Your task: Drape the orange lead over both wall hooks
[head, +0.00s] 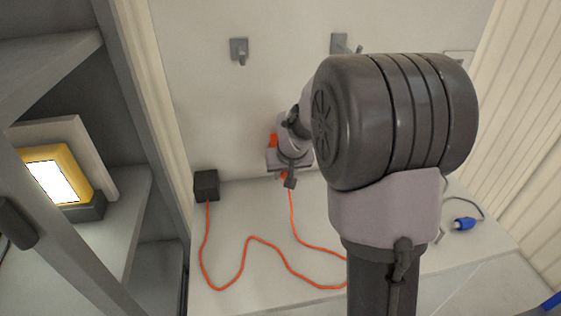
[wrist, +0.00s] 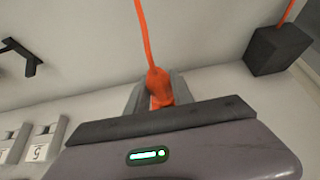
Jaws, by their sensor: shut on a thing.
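The orange lead (head: 246,243) runs from a black box (head: 206,186) at the back left of the worktop. It lies in loose bends, passes partly behind my arm and rises to my gripper (head: 289,181). In the wrist view, my gripper (wrist: 156,92) is shut on the lead's thick orange end (wrist: 158,83). Two grey wall hooks, the left hook (head: 239,52) and the right hook (head: 340,43), are on the wall above my gripper. The right hook is close to my arm in the picture. Neither hook has the lead on it. One dark hook (wrist: 22,57) shows in the wrist view.
A blue connector (head: 464,223) on a grey cable lies on the worktop at right. Shelves at left hold a yellow-framed lit thing (head: 58,175). Light switch-like plates (wrist: 42,142) show in the wrist view. My arm hides part of the worktop and wall.

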